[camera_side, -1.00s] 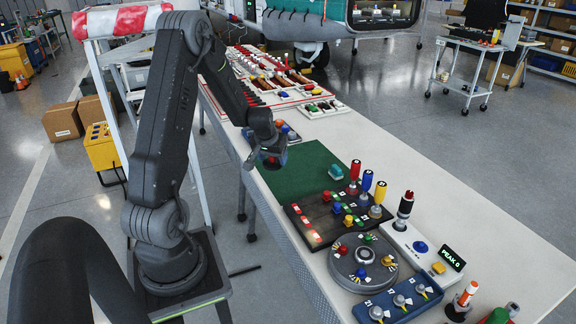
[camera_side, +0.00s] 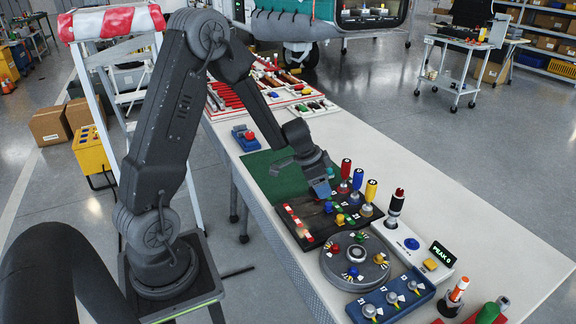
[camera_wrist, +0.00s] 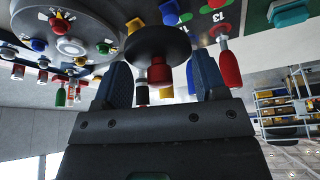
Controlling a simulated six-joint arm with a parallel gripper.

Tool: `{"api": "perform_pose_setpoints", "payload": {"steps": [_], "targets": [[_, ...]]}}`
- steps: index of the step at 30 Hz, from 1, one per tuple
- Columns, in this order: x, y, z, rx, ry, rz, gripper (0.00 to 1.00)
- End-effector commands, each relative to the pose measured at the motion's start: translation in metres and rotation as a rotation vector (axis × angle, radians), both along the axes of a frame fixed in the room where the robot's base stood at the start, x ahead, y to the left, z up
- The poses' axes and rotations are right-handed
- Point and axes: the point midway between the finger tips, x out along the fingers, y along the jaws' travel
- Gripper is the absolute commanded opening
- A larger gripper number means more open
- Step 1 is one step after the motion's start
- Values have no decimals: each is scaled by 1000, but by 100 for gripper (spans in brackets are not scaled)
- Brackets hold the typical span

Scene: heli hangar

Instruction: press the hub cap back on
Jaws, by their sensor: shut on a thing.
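My gripper (camera_side: 322,188) hangs over the black panel beside the green mat in the side view. In the wrist view its two blue fingers (camera_wrist: 160,80) are shut on a dark round cap (camera_wrist: 140,45), with a dark red stub between the fingers. The cap is hard to make out in the side view. The grey round hub (camera_side: 333,272) lies on the bench, below and to the right of my gripper, with a ringed centre and several coloured knobs. It also shows at the upper left of the wrist view (camera_wrist: 95,22). The cap is apart from the hub.
Red, blue and yellow upright handles (camera_side: 357,180) stand close right of my gripper. A white unit (camera_side: 408,246) with a "PEAK 0" display and a blue box (camera_side: 390,300) with several levers flank the hub. The bench's right side (camera_side: 470,240) is mostly bare.

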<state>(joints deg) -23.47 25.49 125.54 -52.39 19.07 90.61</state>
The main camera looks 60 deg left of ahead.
Motion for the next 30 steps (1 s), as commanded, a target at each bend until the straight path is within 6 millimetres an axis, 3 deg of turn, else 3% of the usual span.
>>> {"api": "perform_pose_setpoints", "payload": {"steps": [1, 6, 12, 18, 30], "targets": [[6, -27, 0, 0, 0, -122, 42], [12, -101, 2, 0, -1, -482, 42], [8, -158, 4, 2, -2, -760, 42], [5, -177, 4, 2, -1, -855, 42], [5, -177, -27, 1, 1, -855, 42]]}}
